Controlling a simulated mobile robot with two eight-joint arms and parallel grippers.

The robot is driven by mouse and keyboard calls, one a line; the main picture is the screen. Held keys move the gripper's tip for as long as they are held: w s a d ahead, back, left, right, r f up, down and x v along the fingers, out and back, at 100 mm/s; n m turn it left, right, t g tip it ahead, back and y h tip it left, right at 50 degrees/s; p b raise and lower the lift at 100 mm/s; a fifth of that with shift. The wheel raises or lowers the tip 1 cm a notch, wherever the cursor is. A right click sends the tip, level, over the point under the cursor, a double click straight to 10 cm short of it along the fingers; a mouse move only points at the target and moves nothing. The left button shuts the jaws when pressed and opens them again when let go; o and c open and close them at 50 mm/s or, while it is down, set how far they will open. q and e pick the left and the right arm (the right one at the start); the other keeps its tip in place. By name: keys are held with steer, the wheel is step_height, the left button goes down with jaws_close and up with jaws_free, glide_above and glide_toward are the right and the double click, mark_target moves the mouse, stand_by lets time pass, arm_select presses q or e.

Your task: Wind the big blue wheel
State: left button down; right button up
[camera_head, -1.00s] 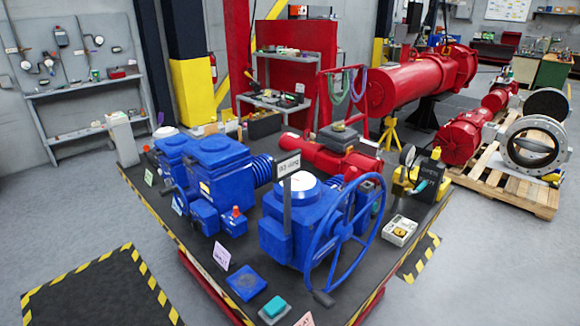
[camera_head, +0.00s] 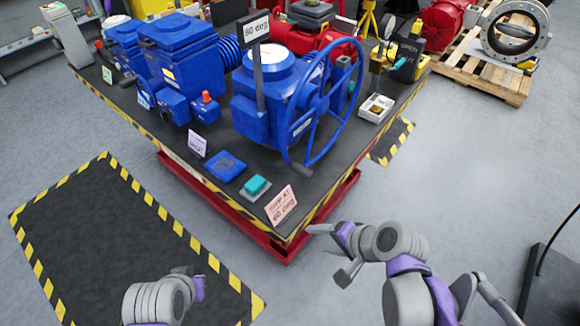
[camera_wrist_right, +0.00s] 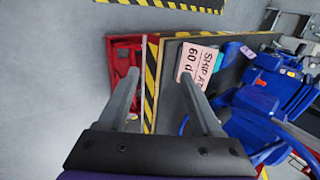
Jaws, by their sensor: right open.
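The big blue wheel (camera_head: 318,103) stands upright on the front right face of a blue valve actuator (camera_head: 252,115). In the wrist view part of the blue wheel (camera_wrist_right: 268,153) shows at the lower right. My right gripper (camera_head: 326,253) is open and empty, in front of the table's near corner, below the wheel and apart from it. Its fingers (camera_wrist_right: 158,78) are spread in the wrist view. My left arm (camera_head: 158,300) enters at the bottom left; its fingers are not clear.
The table (camera_head: 130,105) has a striped edge over a red frame. A pink card (camera_head: 281,204) reading "60 deg" stands at its near corner, beside a teal button (camera_head: 256,185) and a blue pad (camera_head: 225,166). A sign (camera_head: 253,27) rises before the dial.

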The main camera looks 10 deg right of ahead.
steer(key=w+a+m+t+y+b, duration=0.25)
steer(key=w+m+y, duration=0.2)
steer(key=m, duration=0.25)
steer(key=m+t+y+b, duration=0.3)
steer(key=m+t+b, duration=0.1)
steer(key=m, duration=0.5)
glide_toward(291, 165)
steer(key=shift+w+d+f, duration=0.25)
steer(key=shift+w+f, duration=0.1)
steer(key=shift+f, duration=0.3)
arm_select(q)
step_height(291, 165, down, 8)
steer(key=s, duration=0.1)
steer(key=shift+s+f, duration=0.25)
arm_select(e)
steer(key=x, duration=1)
steer(key=shift+w+a, duration=0.15)
steer(key=shift+w, duration=0.1)
jaws_close()
